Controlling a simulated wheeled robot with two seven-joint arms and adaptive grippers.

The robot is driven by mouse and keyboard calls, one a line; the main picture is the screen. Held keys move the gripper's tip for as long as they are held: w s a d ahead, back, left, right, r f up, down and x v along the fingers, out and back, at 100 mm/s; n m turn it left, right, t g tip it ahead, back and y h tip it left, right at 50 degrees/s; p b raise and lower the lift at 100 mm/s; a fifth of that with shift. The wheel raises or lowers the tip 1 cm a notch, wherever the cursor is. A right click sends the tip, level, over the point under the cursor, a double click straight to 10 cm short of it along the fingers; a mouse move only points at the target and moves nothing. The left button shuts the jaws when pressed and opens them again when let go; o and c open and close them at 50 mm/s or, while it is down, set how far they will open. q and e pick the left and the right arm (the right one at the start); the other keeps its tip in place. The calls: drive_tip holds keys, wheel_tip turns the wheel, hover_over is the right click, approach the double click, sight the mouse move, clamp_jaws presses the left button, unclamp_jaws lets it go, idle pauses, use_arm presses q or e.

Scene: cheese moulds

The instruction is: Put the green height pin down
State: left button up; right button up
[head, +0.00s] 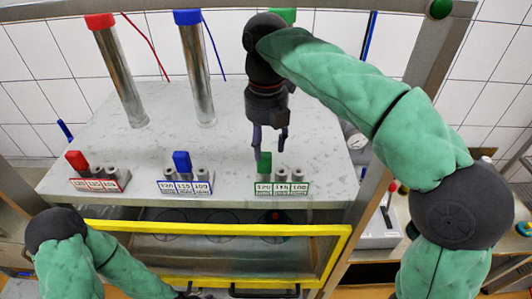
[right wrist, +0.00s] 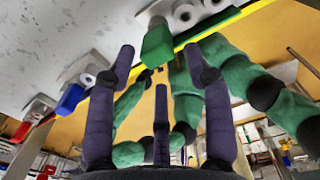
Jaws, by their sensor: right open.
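The green height pin (head: 264,163) stands at the left end of the green-edged rack (head: 282,189), over the label that seems to read 120. Two grey sockets stand to its right. My right gripper (head: 270,142) points down just above the pin, fingers apart. In the right wrist view the green pin (right wrist: 157,45) shows beyond the spread purple fingers (right wrist: 158,85), with nothing held between them. I cannot tell whether a fingertip touches it. My left arm comes in at the lower left; its gripper jaws do not show.
A red pin (head: 76,160) and a blue pin (head: 181,161) stand in similar racks to the left. Tall metal cylinders with red (head: 100,21) and blue (head: 187,17) caps stand behind. A yellow frame (head: 215,228) runs below the worktop's front edge.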

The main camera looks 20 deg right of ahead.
wheel_tip(320, 180, up, 7)
drive_tip(key=p, duration=0.1)
drive_tip(key=shift+r, duration=0.2)
idle(0.7)
